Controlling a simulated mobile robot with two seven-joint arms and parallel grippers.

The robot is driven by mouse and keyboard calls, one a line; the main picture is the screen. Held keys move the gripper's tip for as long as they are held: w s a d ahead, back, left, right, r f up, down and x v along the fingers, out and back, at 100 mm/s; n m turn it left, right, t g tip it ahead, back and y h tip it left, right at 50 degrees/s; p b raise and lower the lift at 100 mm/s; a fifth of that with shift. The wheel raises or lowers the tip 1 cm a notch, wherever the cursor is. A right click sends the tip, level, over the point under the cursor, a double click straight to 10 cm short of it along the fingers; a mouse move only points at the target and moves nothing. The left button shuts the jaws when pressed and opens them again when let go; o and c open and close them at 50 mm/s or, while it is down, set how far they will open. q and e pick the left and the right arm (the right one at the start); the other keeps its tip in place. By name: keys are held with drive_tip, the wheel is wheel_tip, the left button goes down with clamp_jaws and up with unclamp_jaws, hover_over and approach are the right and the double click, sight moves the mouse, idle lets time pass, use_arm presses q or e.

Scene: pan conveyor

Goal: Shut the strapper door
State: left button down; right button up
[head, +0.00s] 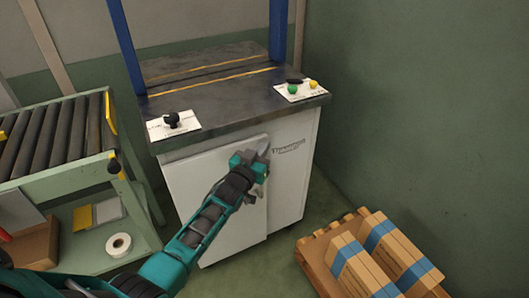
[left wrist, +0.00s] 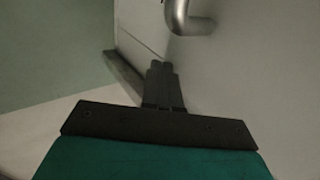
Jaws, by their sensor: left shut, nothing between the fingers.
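The strapper (head: 235,110) is a white cabinet with a dark top and blue uprights. Its white door (head: 215,210) is on the front. The door's edge stands slightly proud of the cabinet beside the logo, but I cannot tell how wide any gap is. My left gripper (head: 263,160) is in front of the door's upper right part and hides some of it. In the left wrist view its fingers (left wrist: 162,82) are together and empty. A metal door handle (left wrist: 190,20) shows just beyond them, apart from the fingers in the picture. My right gripper is out of view.
A roller conveyor (head: 58,140) stands at left, with a tape roll (head: 118,244) on its lower shelf. A pallet (head: 318,262) with strapped boxes (head: 385,262) lies at right. Green floor is free between the strapper and the pallet.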

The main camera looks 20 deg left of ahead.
use_arm(q)
drive_tip(key=shift+w+a+r, duration=0.1)
drive_tip(key=shift+w+a, duration=0.05)
drive_tip(key=shift+a, duration=0.05)
idle(0.3)
drive_tip(key=shift+s, duration=0.2)
drive_tip(key=s+p, duration=0.4)
drive_tip(key=s, duration=0.8)
drive_tip(key=s+d+f+m+g+h, duration=0.1)
drive_tip(key=s+d+g, duration=0.35)
drive_tip(key=s, duration=0.45)
drive_tip(key=s+d+f+m+g+h, duration=0.1)
drive_tip(key=s+d+g, duration=0.2)
drive_tip(key=s+d, duration=0.35)
drive_tip(key=s+a+r+y+p, duration=0.1)
drive_tip(key=s+a+r+p, duration=0.2)
drive_tip(key=r+p, duration=0.6)
drive_tip(key=a+p, duration=0.1)
drive_tip(key=p, duration=0.3)
drive_tip(key=shift+s+r+p, duration=0.2)
drive_tip(key=shift+p, duration=0.15)
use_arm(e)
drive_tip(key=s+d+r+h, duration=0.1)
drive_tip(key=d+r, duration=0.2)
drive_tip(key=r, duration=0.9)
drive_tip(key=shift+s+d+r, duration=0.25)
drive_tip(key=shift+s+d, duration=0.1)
